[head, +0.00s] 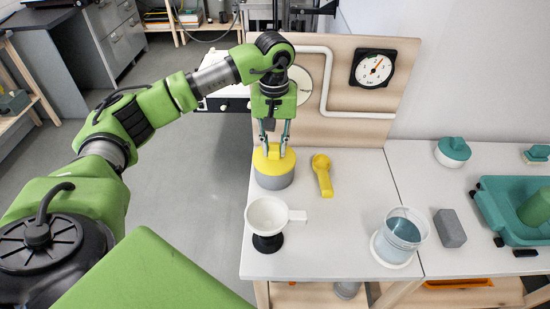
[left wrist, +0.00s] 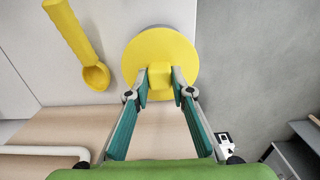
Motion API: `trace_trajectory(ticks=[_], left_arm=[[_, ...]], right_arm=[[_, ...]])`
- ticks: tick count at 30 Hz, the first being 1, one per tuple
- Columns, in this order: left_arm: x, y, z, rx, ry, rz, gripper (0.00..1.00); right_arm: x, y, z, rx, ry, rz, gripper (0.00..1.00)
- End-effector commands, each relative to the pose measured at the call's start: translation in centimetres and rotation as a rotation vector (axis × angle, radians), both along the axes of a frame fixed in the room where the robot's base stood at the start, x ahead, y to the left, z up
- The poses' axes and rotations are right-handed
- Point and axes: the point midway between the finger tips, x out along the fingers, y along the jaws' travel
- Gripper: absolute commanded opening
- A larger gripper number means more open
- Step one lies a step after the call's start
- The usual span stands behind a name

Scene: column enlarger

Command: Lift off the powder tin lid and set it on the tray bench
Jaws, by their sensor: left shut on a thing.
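The powder tin (head: 273,181) is a grey round tin at the back left of the white bench. Its yellow lid (head: 262,160) sits on top of it, with no gap that I can make out. My left gripper (head: 275,151) points down from above and is shut on the lid's knob. In the left wrist view the fingertips (left wrist: 160,82) are on both sides of the square yellow knob, over the round lid (left wrist: 160,45). My right gripper is not in view.
A yellow scoop (head: 323,177) lies close right of the tin. A white funnel (head: 266,215) on a black base stands in front. A clear beaker (head: 402,229), a grey block (head: 450,228) and a teal-topped white pot (head: 452,152) stand further right. A gauge panel (head: 336,80) rises behind.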

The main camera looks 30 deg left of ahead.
Motion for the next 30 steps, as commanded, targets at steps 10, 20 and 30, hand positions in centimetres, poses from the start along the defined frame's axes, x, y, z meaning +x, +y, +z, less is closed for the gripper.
trace_trajectory(ticks=[10,20,30], left_arm=[[0.0,0.0,0.3,0.0,0.0,0.0,0.0],[0.0,0.0,1.3,0.001,-0.001,0.0,0.0],[0.0,0.0,3.1,0.0,-0.002,0.0,0.0]], right_arm=[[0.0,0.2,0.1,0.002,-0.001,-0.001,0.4],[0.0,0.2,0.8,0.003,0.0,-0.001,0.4],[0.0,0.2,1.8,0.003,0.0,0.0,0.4]])
